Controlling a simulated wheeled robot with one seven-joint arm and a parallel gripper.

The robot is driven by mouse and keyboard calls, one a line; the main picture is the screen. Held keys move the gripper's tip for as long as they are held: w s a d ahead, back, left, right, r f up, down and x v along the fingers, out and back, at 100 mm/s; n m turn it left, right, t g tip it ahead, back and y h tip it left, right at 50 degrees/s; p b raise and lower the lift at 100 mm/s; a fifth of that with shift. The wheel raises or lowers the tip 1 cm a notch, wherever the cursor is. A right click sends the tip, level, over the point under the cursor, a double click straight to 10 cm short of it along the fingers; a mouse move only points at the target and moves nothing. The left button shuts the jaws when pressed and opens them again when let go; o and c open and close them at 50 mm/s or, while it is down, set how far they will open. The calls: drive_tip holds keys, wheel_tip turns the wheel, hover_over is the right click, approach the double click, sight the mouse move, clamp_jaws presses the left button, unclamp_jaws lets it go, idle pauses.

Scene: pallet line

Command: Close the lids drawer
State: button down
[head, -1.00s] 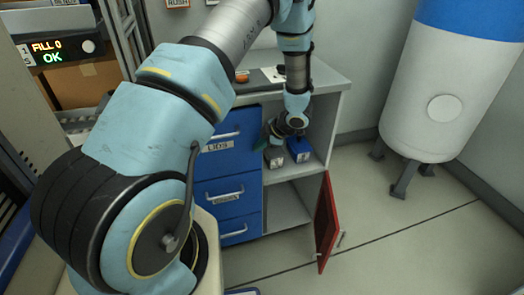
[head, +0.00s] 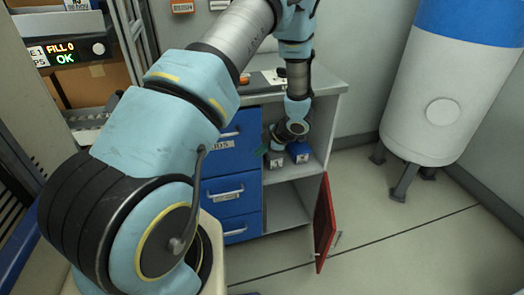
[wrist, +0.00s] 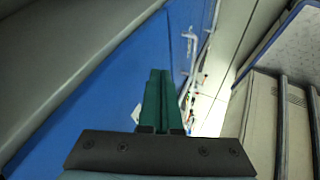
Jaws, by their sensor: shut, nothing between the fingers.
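The lids drawer (head: 240,143) is the top blue drawer of the grey cabinet, with a white label and a bar handle. My arm hides its left part in the head view. Its front looks nearly in line with the drawers below; I cannot tell whether a gap remains. My gripper (head: 264,150) is right of the drawer front, by the open shelf. In the wrist view my gripper's green fingers (wrist: 160,92) are together and empty, over or against a blue panel (wrist: 110,90). Contact cannot be told. White handles (wrist: 192,45) show beyond it.
Two small boxes, one grey (head: 275,159) and one blue (head: 299,152), stand on the shelf beside my gripper. A red door (head: 324,222) hangs open below right. A white and blue tank (head: 440,90) stands at the right. Floor between is clear.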

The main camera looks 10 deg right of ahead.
drive_tip(key=b+v, duration=0.1)
drive_tip(key=v, duration=0.9)
drive_tip(key=w+a+r+m+t+h, duration=0.1)
drive_tip(key=w+a+r+m+h, duration=0.15)
drive_tip(key=r+m, duration=0.25)
drive_tip(key=w+a+r+m+t+h, duration=0.1)
drive_tip(key=w+a+r+m+h, duration=0.1)
drive_tip(key=r+m+h, duration=0.3)
drive_tip(key=s+a+r+m+g+y, duration=0.1)
drive_tip(key=s+a+m, duration=0.3)
drive_tip(key=s+a, duration=0.4)
drive_tip(key=s+a+r+m+g+y, duration=0.1)
drive_tip(key=s+a+r+m+g, duration=0.2)
drive_tip(key=s+a, duration=0.5)
drive_tip(key=s+m+g, duration=0.1)
drive_tip(key=s+m, duration=0.1)
drive_tip(key=s, duration=0.1)
drive_tip(key=shift+a+r+g, duration=0.2)
drive_tip(key=shift+a+g, duration=0.05)
drive_tip(key=shift+g, duration=0.05)
drive_tip(key=shift+s, duration=0.15)
